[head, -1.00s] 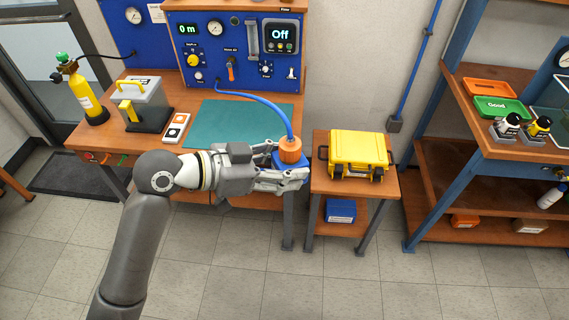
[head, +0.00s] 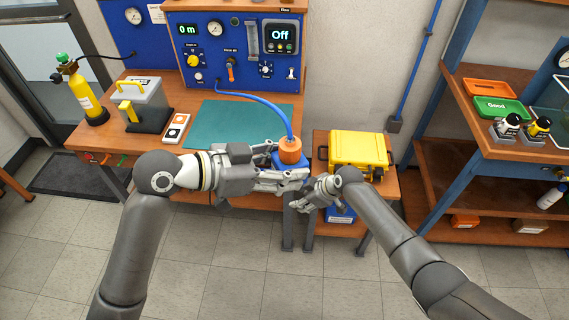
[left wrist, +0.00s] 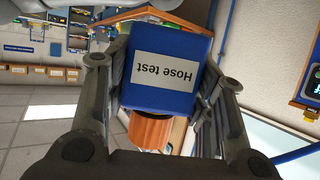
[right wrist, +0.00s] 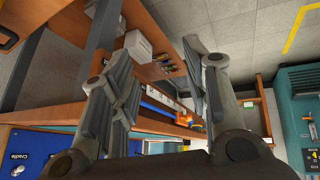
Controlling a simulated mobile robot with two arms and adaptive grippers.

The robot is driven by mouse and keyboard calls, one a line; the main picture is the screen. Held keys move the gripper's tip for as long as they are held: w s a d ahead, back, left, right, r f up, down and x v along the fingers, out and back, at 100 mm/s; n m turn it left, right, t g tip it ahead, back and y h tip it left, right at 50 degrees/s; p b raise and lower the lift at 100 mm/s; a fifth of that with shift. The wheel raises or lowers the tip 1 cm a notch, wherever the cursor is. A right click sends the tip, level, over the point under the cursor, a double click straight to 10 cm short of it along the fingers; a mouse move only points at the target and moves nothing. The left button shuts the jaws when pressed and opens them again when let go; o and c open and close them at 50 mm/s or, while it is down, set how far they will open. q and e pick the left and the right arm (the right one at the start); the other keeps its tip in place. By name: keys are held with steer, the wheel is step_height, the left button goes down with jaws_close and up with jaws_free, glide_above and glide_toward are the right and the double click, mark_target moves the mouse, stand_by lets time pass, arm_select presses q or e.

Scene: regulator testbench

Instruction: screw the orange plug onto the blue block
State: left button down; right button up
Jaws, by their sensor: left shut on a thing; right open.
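My left gripper (head: 284,167) is shut on the blue block (left wrist: 168,65), labelled "Hose test", at the front right corner of the workbench. The orange plug (head: 290,151) sits upright at the top of the block, with a blue hose (head: 270,104) rising from it. In the left wrist view the plug (left wrist: 150,131) shows directly against the block's end. I cannot tell how tightly it is seated. My right gripper (head: 308,195) is open and empty, just below and right of the block, apart from it. Its fingers also show spread in the right wrist view (right wrist: 160,92).
A yellow case (head: 358,150) stands on the small side table (head: 385,190), close to my right arm. The hose runs to the blue test panel (head: 215,60). A green mat (head: 235,125) covers the bench. Shelves (head: 455,170) stand at right.

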steer(key=w+a+r+n+g+y, duration=0.1)
steer(key=w+a+r+n, duration=0.15)
steer(key=r, duration=0.55)
steer(key=w+a+r+n, duration=0.1)
steer(key=a+r+n, duration=0.3)
steer(key=r, duration=0.4)
step_height(320, 180, up, 30)
steer(key=n+g+h, duration=0.3)
steer(key=n+h, duration=0.3)
steer(key=n, duration=1.3)
glide_above(290, 143)
steer(key=shift+w+a+f, duration=0.15)
steer(key=shift+a, duration=0.1)
steer(key=shift+s+d+r+h, duration=0.2)
steer(key=shift+d+h, duration=0.1)
steer(key=shift+f, duration=0.15)
steer(key=shift+f, duration=3.95)
steer(key=shift+c, duration=0.4)
